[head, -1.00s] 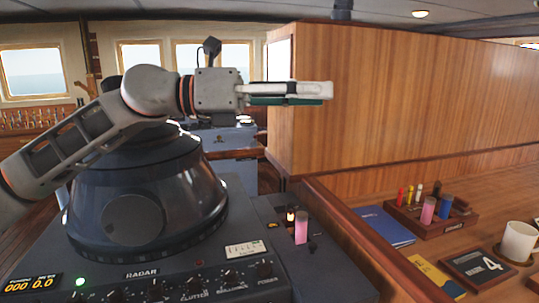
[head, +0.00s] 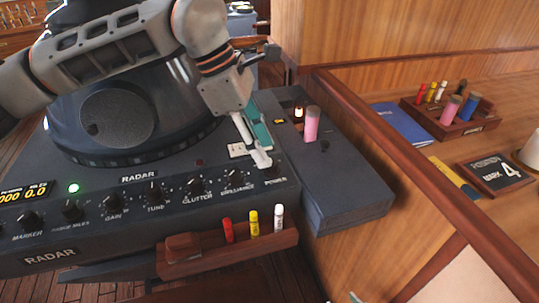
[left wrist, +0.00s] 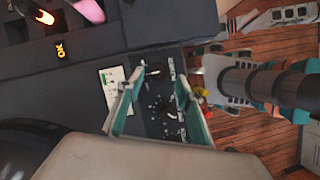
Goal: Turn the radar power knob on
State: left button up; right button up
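The radar console (head: 225,193) has a row of dark knobs along its front panel. The power knob is at the right end, by the POWER label (head: 276,181). In the head view my left gripper (head: 262,156) reaches down over that end and hides the knob. In the left wrist view the power knob (left wrist: 156,71) shows between the spread fingertips of my left gripper (left wrist: 160,76). The fingers are open on either side of it, and contact cannot be told. The brilliance knob (left wrist: 169,108) lies beside it. My right gripper is not clearly in view.
A wooden rack (head: 190,259) with red, yellow and white markers sticks out below the panel's right end. A pink cylinder (head: 311,125) stands on the side console. A wooden desk edge (head: 390,160) runs along the right. A green lamp (head: 73,188) is lit.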

aim_at(273, 162)
pick_arm(q)
jog(key=shift+x, duration=1.9)
grip_shut()
jog(key=shift+m, duration=0.3)
jog(key=m+p, duration=0.1)
jog(key=m, duration=0.1)
jog(key=m+g+p, duration=0.1)
jog(key=m, duration=0.1)
jog(key=shift+w+d+r+g+y, duration=0.1)
jog(key=shift+w+r+g+y, duration=0.1)
jog(key=shift+g+y, duration=0.1)
jog(key=shift+w+f+m+g+y+p, duration=0.15)
jog(key=shift+m+g+p, duration=0.25)
jog(key=shift+m+p, duration=0.55)
jog(key=shift+s+r+m+g+y+p, duration=0.1)
jog(key=shift+m+g+y+p, duration=0.25)
jog(key=shift+m, duration=1)
